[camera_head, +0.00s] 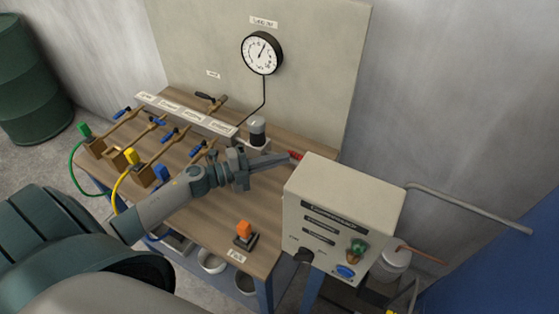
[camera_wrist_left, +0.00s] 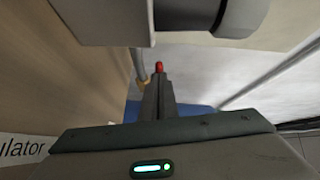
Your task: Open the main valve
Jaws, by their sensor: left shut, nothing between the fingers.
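A small red handle (camera_head: 296,155) sits at the back right of the wooden bench, partly hidden by the grey box; I cannot tell for sure that it is the main valve. My left gripper (camera_head: 287,158) reaches over the bench with its fingers shut and empty, the tips right by the red handle. In the left wrist view the shut fingers (camera_wrist_left: 158,85) point at the red handle (camera_wrist_left: 159,66), which shows just past their tips; whether they touch is unclear. A black-handled valve (camera_head: 208,97) stands behind the labelled manifold. My right gripper is not in view.
A grey control box (camera_head: 345,205) stands close to the right of the gripper. A labelled manifold (camera_head: 185,115) with several blue-handled valves is at the left. A pressure gauge (camera_head: 262,53) hangs on the back panel. An orange switch (camera_head: 244,231) sits at the front of the bench.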

